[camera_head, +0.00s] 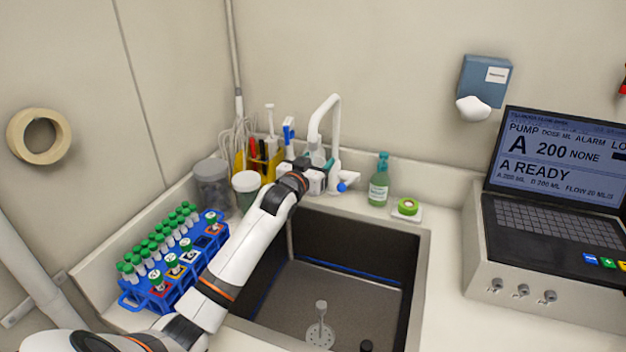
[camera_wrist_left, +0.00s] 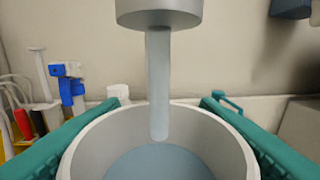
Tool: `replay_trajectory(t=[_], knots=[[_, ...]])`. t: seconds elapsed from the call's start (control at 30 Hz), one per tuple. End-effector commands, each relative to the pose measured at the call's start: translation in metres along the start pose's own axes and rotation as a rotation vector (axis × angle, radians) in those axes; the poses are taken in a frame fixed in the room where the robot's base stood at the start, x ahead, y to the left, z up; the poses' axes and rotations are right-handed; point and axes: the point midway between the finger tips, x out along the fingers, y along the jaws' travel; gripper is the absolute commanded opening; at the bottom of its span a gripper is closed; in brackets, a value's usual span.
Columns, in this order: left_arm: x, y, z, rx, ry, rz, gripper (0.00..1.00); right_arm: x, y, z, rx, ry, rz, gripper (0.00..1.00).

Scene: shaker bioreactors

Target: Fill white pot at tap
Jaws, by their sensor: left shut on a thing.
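The white pot (camera_wrist_left: 238,130) is between the two teal fingers of my left gripper in the left wrist view, upright, its open mouth showing. The grey tap outlet (camera_wrist_left: 160,12) is right above it. A pale stream of water (camera_wrist_left: 158,85) runs down from the outlet into the pot, and bluish water (camera_wrist_left: 160,163) shows inside. In the head view my left gripper (camera_head: 317,182) is under the white tap (camera_head: 334,125) at the back rim of the sink; the pot is mostly hidden there. My right gripper is out of view.
The dark sink (camera_head: 350,285) lies below and in front. A green bottle (camera_head: 379,180) and a green round item (camera_head: 408,206) stand right of the tap. A blue tube rack (camera_head: 215,238) and jars are on the left. A pump console (camera_head: 545,235) is at right.

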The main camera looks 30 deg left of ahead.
Motion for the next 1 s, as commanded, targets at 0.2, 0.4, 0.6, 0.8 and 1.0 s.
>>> replay_trajectory(t=[0.2,0.4,0.6,0.8,1.0], knots=[[-0.001,-0.001,0.001,0.0,-0.001,0.0,0.31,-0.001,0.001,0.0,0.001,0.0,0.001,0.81],[-0.024,-0.011,0.003,-0.002,0.001,-0.002,0.31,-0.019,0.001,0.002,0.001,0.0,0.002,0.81],[-0.054,-0.022,0.002,-0.002,0.0,-0.001,0.31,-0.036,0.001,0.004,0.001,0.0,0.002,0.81],[-0.076,-0.031,-0.002,-0.002,0.0,-0.001,0.31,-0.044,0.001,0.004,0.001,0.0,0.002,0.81],[-0.079,-0.032,-0.003,0.001,-0.003,0.0,0.31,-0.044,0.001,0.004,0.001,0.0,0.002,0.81]])
